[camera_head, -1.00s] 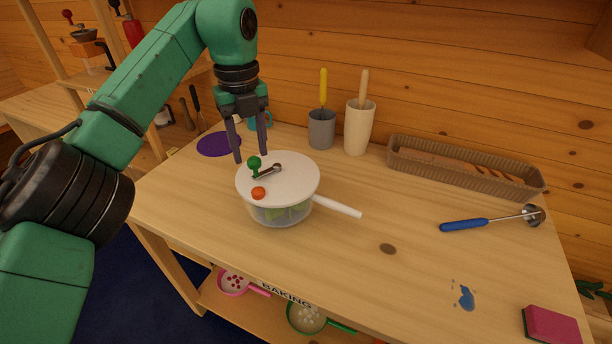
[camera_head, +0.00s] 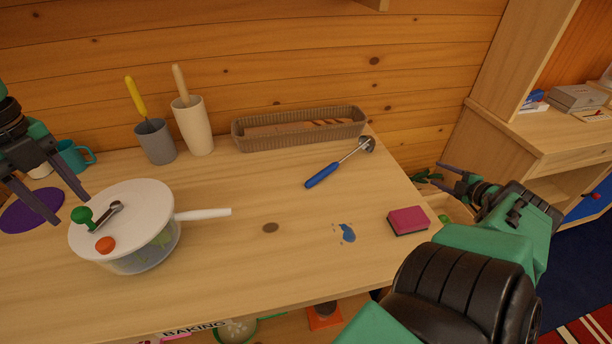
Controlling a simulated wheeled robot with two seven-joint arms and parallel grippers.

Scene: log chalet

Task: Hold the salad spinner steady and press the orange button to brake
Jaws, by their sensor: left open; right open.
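The salad spinner (camera_head: 150,200) stands upright on the table at the left, with a white lid, a clear bowl and a white handle pointing right. A green knob (camera_head: 82,215) on a crank sits on the lid. The orange button (camera_head: 105,244) is near the lid's front edge. My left gripper (camera_head: 66,208) is open and empty at the left edge, its fingers pointing down by the lid's far left side; I cannot tell if they touch it. My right gripper (camera_head: 450,178) is open and empty beyond the table's right edge, far from the spinner.
A grey cup (camera_head: 157,147) and a cream cup (camera_head: 194,130) with utensils stand behind the spinner. A bread basket (camera_head: 250,141), a blue-handled scoop (camera_head: 324,175), a blue spill (camera_head: 347,233) and a pink sponge (camera_head: 408,219) lie to the right. The table's middle is clear.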

